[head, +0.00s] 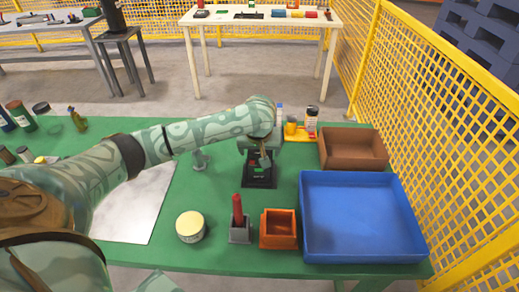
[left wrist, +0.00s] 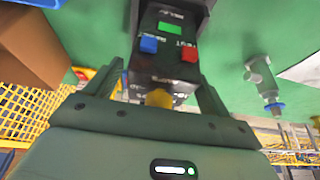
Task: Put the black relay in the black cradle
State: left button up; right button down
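The black relay (left wrist: 165,60) has a green window, a blue button, a red button and a yellow knob. It fills the space between my left gripper's (left wrist: 160,75) two fingers in the left wrist view. One finger lies close along each side; I cannot tell whether they press on it. In the head view my left gripper (head: 263,158) points down over the black cradle (head: 259,184), partly covering the relay. The relay stands at the cradle, whose dark edge shows behind it in the left wrist view; how deep it sits is hidden. My right gripper is out of view.
A blue tray (head: 360,252), a brown box (head: 352,163) and an orange box (head: 279,241) stand to the right. A grey holder (head: 239,235) with a red item and a round tin (head: 190,227) stand in front. A grey fitting (head: 199,160) is left of the cradle.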

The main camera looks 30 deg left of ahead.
pick_arm(q)
jog(key=p+v, duration=0.7)
jog(key=v, duration=0.5)
jog(key=shift+p, duration=0.4)
jog(key=shift+r, duration=0.1)
dwell(0.5)
dwell(0.6)
